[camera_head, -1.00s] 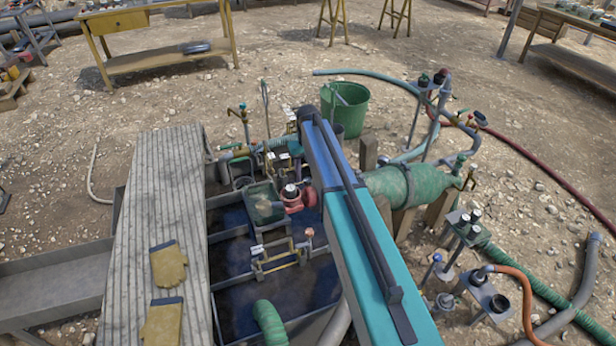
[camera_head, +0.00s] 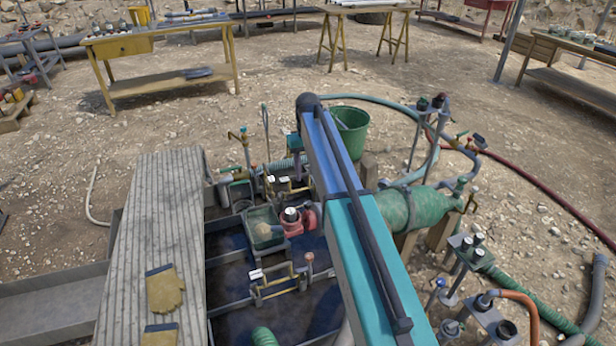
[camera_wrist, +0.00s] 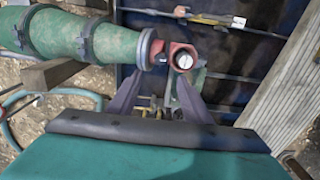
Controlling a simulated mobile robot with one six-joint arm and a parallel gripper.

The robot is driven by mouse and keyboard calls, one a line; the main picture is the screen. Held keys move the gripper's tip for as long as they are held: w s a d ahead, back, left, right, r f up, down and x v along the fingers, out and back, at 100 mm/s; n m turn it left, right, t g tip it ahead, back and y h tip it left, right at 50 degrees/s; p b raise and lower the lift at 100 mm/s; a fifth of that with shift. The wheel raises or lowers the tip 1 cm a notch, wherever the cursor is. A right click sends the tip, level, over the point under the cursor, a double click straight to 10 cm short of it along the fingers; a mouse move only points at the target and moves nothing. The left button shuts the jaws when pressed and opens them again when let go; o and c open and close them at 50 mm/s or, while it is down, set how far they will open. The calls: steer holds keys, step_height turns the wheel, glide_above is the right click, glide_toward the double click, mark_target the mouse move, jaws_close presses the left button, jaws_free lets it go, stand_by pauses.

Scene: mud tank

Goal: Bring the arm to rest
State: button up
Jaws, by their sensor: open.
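My arm (camera_head: 355,200), blue and teal with a dark rail, rises over the mud tank (camera_head: 235,310) in the head view. Its upper end stands in front of the green bucket. My gripper (camera_wrist: 157,92) shows in the wrist view as two grey fingers spread apart, with nothing held between them. Beyond the fingertips is a red fitting (camera_wrist: 180,57) with a round white-faced cap, joined to a thick green pipe (camera_wrist: 100,42). I cannot tell how far the fingers are from it. In the head view the arm hides the gripper.
A plank walkway (camera_head: 155,235) with yellow gloves (camera_head: 165,290) lies left of the tank. A green bucket (camera_head: 350,132), the green pipe (camera_head: 425,207), hoses and valve stands crowd the right. A yellow workbench (camera_head: 160,60) stands behind, with open gravel between.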

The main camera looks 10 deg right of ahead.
stand_by(0.5)
steer(key=s+f+g, duration=0.1)
steer(key=s+f, duration=1.3)
steer(key=s, duration=0.4)
steer(key=s+f+m+g, duration=0.1)
steer(key=s+f+g, duration=0.1)
steer(key=s+f, duration=1.2)
steer(key=s+f+m+g, duration=0.1)
steer(key=s+f+g, duration=0.1)
steer(key=s+f, duration=1.2)
steer(key=s, duration=0.8)
steer(key=shift+s+a, duration=0.15)
steer(key=shift+s, duration=0.05)
steer(key=shift+r, duration=0.1)
